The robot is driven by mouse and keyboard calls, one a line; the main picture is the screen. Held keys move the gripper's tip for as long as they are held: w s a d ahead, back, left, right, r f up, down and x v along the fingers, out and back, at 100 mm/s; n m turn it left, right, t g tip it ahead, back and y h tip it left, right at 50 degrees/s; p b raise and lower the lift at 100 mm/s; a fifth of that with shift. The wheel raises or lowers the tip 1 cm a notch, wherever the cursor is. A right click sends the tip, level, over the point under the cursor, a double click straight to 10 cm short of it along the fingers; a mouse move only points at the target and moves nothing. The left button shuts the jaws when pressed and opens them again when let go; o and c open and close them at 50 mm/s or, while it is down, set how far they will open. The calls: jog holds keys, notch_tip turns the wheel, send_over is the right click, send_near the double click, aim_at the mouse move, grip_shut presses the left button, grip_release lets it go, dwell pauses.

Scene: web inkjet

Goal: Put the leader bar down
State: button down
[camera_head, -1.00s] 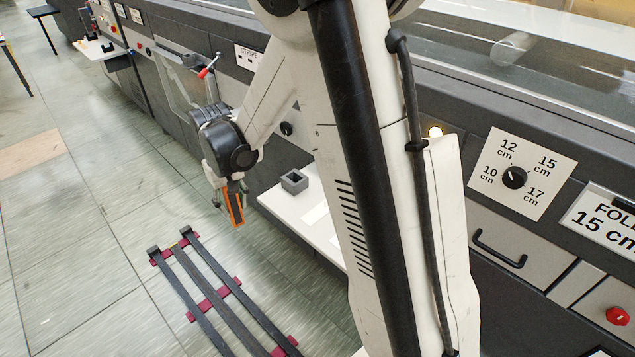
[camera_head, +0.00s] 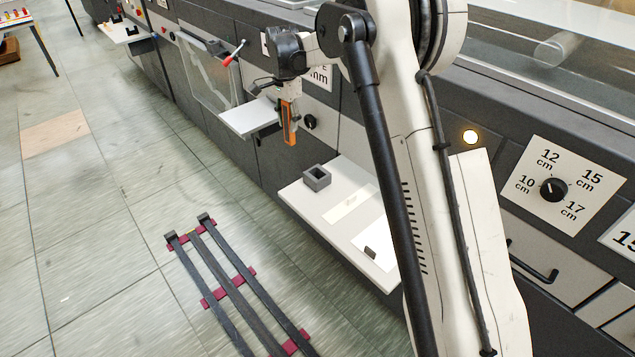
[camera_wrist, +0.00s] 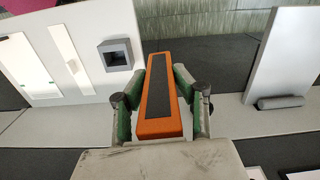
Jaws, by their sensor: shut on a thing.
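The leader bar (camera_head: 290,127) is a long orange bar with a dark top strip. In the wrist view the bar (camera_wrist: 160,98) lies between the two green-and-grey fingers. My gripper (camera_head: 288,106) is shut on it and holds it in the air, hanging down in front of the machine's side. A white shelf (camera_head: 297,199) juts from the machine below and to the right of the bar, with a dark square open-topped block (camera_head: 317,178) on it. A smaller white shelf (camera_head: 237,121) juts out behind and left of the bar. Nothing visibly touches the bar except my gripper.
Dark rails with magenta crosspieces (camera_head: 228,288) lie on the tiled floor at lower centre. A red-tipped lever (camera_head: 233,53) sticks out from the machine's side. A dial plate (camera_head: 554,186) is at right. The floor at left (camera_head: 100,240) is mostly clear.

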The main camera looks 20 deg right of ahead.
jog(key=shift+w+a+r, duration=0.15)
jog(key=shift+w, duration=0.25)
jog(key=shift+m, duration=0.3)
jog(key=shift+s+d+f+p, duration=0.2)
jog(key=shift+s+d+f, duration=0.95)
jog(key=shift+s+f, duration=0.5)
jog(key=shift+s+d+f+p, duration=0.2)
jog(key=shift+s+d+f, duration=1.1)
jog(key=shift+f, duration=0.7)
jog(key=shift+s+d+f+p, duration=0.2)
jog(key=shift+s+d+f, duration=0.85)
jog(key=shift+s+f, duration=0.65)
jog(key=shift+w+f, duration=0.1)
jog(key=shift+f, duration=0.05)
jog(key=shift+f, duration=0.15)
jog(key=c, duration=1.4)
grip_release()
jog(key=shift+o, duration=0.2)
